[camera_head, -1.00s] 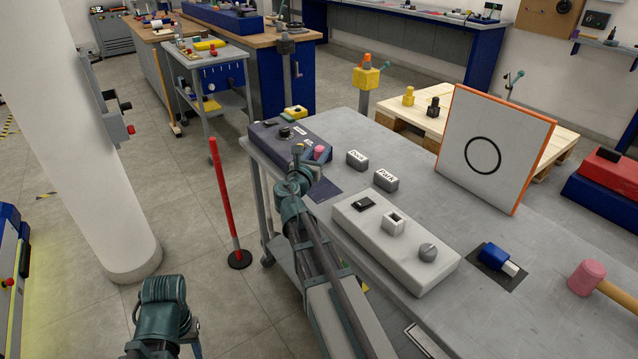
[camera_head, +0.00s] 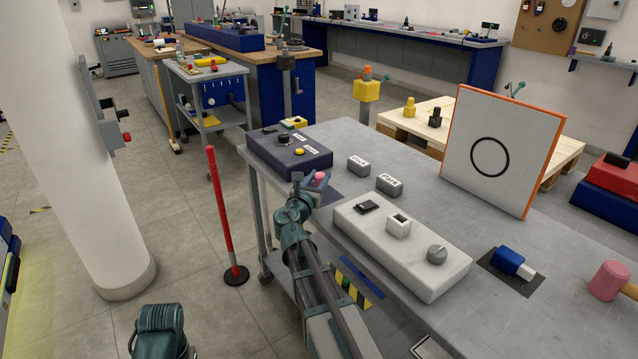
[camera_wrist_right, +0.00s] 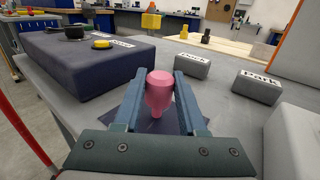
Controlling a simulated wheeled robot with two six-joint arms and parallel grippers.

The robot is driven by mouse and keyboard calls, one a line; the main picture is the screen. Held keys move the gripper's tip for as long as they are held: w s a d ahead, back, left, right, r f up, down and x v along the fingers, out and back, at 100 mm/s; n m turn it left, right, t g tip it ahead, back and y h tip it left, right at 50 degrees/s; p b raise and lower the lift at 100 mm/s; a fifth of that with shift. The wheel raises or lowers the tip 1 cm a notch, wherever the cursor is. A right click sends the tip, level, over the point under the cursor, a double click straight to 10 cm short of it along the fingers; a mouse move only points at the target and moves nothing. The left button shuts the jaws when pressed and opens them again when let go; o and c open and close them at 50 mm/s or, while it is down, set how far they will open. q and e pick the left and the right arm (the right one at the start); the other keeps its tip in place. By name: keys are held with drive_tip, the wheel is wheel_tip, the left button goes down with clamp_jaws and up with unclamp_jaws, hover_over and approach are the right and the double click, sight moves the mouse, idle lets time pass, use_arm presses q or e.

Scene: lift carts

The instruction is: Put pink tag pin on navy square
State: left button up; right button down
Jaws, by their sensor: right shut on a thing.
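The pink tag pin (camera_head: 319,180) is held between the jaws of my right gripper (camera_head: 311,184), beside the dark console. In the right wrist view, the pin (camera_wrist_right: 160,92) stands roughly upright, its wide head up, between the two fingers of the right gripper (camera_wrist_right: 162,102). The navy square (camera_head: 333,192) lies flat on the grey table, partly hidden by the gripper. In the right wrist view, the square (camera_wrist_right: 148,124) shows behind and below the pin; whether they touch I cannot tell. My left gripper is out of view; only part of that arm shows at bottom left.
The dark console (camera_head: 290,152) stands just behind the square. Grey "Dock" (camera_head: 358,166) and "Park" (camera_head: 389,185) blocks stand to its right. A white control box (camera_head: 402,245) is nearer, and a white panel with a black ring (camera_head: 500,150) stands upright farther right.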

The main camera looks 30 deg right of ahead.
drive_tip(key=shift+f, duration=0.2)
drive_tip(key=shift+c, duration=2.4)
unclamp_jaws()
drive_tip(key=shift+r, duration=0.1)
drive_tip(key=shift+r, duration=0.15)
drive_tip(key=shift+s+a, duration=0.25)
drive_tip(key=v, duration=1.1)
drive_tip(key=shift+a, duration=0.2)
